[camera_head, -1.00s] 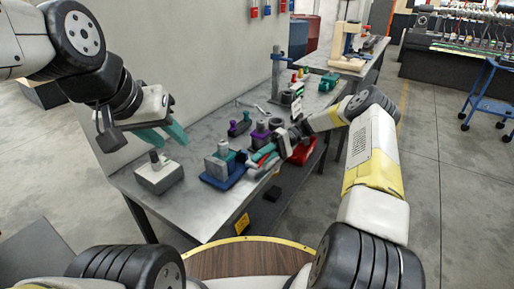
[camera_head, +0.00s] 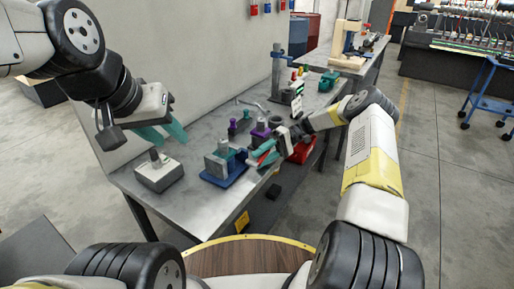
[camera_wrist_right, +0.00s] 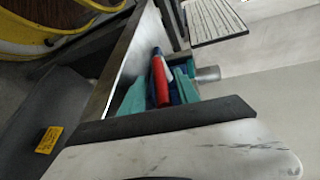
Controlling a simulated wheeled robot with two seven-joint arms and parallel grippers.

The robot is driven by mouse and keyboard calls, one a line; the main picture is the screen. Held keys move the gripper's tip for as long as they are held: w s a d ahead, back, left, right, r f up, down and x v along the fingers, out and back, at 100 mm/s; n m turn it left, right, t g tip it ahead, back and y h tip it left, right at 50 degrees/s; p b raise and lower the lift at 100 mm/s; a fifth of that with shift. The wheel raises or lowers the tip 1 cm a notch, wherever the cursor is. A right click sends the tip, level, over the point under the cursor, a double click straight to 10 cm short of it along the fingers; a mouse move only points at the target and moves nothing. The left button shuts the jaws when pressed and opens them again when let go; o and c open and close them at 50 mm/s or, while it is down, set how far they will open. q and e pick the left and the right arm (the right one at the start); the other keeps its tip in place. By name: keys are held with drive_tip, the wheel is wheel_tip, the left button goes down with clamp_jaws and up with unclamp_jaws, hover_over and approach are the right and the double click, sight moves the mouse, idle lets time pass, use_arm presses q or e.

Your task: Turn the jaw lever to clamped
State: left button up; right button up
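My right gripper (camera_wrist_right: 161,86) has its two teal fingers on either side of a red lever-like bar (camera_wrist_right: 160,80) in the right wrist view. A dark blue strip shows between the bar and the right finger, so the fingers look apart. In the head view the right gripper (camera_head: 264,157) is beside the vise-like fixture with a blue base (camera_head: 222,178) and grey jaw block. The exact contact with the bar cannot be told. My left gripper (camera_head: 162,133) is open-looking and empty, above the grey block with a dark knob (camera_head: 160,178); its finger gap is hard to see.
A pale wall (camera_head: 190,50) closes the back. Clear bench lies at the near left.

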drive_tip(key=v, duration=0.7)
drive_tip(key=shift+d+f, duration=0.1)
drive_tip(key=shift+c, duration=0.2)
